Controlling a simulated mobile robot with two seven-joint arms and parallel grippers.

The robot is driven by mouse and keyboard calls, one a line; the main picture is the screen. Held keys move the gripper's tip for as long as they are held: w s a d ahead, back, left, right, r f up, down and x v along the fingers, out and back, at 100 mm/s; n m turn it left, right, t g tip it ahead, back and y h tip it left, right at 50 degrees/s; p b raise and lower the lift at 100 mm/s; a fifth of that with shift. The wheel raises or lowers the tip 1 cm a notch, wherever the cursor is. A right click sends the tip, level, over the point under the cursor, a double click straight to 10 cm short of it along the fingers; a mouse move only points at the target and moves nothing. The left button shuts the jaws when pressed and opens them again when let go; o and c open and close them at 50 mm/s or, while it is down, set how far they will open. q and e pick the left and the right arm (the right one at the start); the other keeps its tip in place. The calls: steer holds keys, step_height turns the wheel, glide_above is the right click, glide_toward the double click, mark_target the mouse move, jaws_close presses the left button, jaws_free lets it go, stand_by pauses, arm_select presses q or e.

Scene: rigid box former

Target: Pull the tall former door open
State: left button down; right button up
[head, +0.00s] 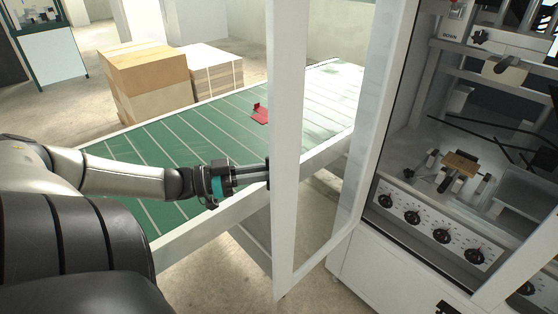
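The tall former door (285,150) is a white frame with a clear pane, and it stands swung out from the machine. The former (440,215) is open to view on the right, with its inner parts showing. My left gripper (262,173) reaches from the left to the door's outer upright, at about mid-height. Its fingers point right and their tips meet the white frame's edge. The tips are partly hidden at the frame, so I cannot tell whether they are closed on anything. My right gripper is not in view.
A green striped table (180,150) with a white rim lies behind the door and under my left arm. A red part (260,114) lies on it. Cardboard boxes (150,80) and a pale stack (215,72) stand behind. Control knobs (412,217) line the former's front.

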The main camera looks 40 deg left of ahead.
arm_select(q)
steer(key=shift+w+a+r+m+g+h+b, duration=0.1)
steer(key=shift+w+a+m+g+h+b, duration=0.15)
steer(key=shift+a, duration=0.55)
steer(key=shift+w+a+m+g+h+b, duration=0.15)
steer(key=shift+a+h+b, duration=0.15)
steer(key=shift+a, duration=0.5)
steer(key=c, duration=0.8)
jaws_free()
steer(key=shift+c, duration=0.2)
steer(key=p+v, duration=0.2)
steer(key=v, duration=1.3)
steer(key=shift+s, duration=0.15)
